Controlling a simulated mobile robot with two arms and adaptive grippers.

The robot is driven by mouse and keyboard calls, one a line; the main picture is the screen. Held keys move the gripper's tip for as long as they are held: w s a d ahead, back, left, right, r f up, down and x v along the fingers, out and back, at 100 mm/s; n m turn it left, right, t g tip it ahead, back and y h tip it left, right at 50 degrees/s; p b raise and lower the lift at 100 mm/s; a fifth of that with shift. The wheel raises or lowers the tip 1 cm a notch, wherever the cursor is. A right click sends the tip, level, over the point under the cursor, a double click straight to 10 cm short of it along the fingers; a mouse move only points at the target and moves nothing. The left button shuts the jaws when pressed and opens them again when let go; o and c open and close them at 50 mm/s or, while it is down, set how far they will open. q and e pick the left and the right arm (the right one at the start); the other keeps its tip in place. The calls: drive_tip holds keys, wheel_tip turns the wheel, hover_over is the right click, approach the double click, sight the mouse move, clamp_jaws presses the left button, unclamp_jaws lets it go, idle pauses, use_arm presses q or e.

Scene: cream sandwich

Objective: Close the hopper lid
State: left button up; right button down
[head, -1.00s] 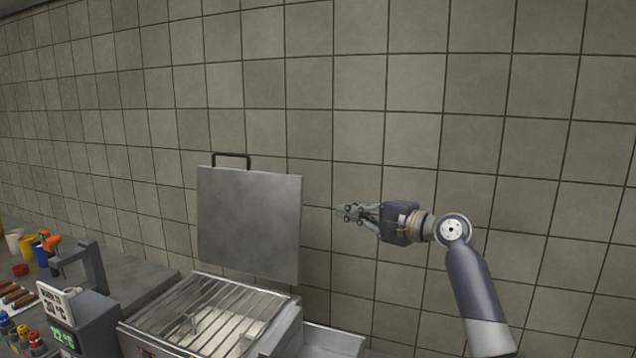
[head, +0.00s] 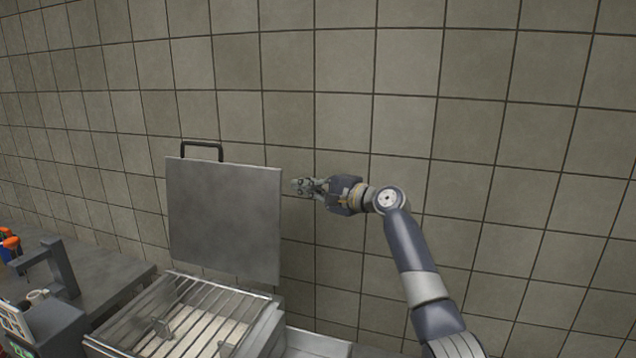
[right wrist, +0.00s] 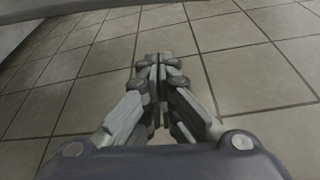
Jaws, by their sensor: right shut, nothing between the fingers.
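The hopper lid (head: 224,218) is a flat grey metal plate standing upright, open, with a dark handle (head: 202,150) on its top edge. Below it, the hopper (head: 190,318) shows a grille of metal bars over a pale inside. My right gripper (head: 297,186) is shut and empty. It is just right of the lid's right edge in the head view, near the upper part of the lid, and no contact shows. In the right wrist view the shut fingers (right wrist: 158,62) point toward the tiled wall. My left gripper is not in view.
A tiled wall (head: 480,70) stands behind the lid. Left of the hopper is a grey counter (head: 110,275) with a dark device (head: 45,325) and orange-topped bottles (head: 9,244). A metal tray (head: 318,345) lies right of the hopper. The space right of the lid is clear except for my arm.

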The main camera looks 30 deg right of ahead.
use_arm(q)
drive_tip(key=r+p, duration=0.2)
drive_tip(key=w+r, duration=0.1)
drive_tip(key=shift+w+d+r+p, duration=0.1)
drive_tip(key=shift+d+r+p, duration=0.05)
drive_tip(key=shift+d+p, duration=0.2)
use_arm(e)
drive_tip(key=a, duration=0.1)
drive_tip(key=s+a, duration=0.2)
drive_tip(key=shift+a+r, duration=0.2)
drive_tip(key=shift+r, duration=0.2)
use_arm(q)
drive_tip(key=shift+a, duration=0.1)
